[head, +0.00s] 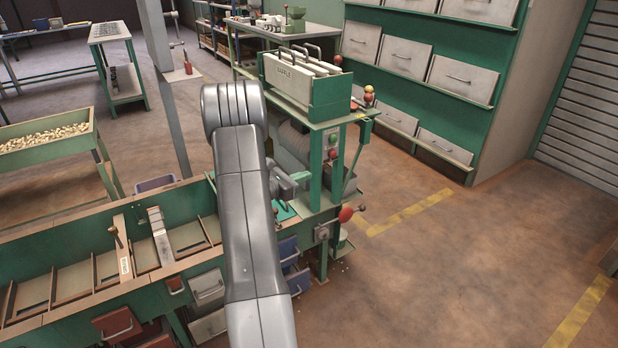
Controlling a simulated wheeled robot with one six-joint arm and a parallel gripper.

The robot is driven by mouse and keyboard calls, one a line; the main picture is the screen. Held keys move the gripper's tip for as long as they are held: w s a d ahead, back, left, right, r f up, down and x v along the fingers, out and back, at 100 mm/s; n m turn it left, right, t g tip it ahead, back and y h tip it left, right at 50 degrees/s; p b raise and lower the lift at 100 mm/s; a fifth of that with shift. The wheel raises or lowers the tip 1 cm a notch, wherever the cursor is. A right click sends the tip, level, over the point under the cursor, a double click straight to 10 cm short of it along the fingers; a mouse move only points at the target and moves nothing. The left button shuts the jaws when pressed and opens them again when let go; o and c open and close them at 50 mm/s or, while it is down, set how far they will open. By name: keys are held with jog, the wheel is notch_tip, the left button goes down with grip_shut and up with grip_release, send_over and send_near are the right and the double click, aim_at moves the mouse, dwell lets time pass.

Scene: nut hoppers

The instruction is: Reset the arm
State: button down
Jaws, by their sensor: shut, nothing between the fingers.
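My grey arm (248,210) rises from the bottom edge to a rounded joint in the upper middle of the head view. It hides part of the green bench behind it. A small grey part (284,186) shows just right of the arm, and I cannot tell whether it belongs to my wrist or to the bench. No fingertips of my gripper can be made out. I see no object held by the arm.
A green bench with wooden dividers (75,282) runs along the lower left. A green hopper unit (305,85) stands behind the arm, with a red knob (345,214) at its side. A nut-filled trough (45,150) is at left. The floor (450,270) at right is clear.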

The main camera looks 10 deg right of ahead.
dwell(0.3)
jog(key=w+d+f+b, duration=0.2)
jog(key=w+d+f, duration=0.3)
jog(key=d, duration=0.5)
notch_tip(320, 180, down, 2)
jog(key=shift+w+d+f, duration=0.2)
jog(key=shift+d+f, duration=0.05)
jog(key=shift+r, duration=0.1)
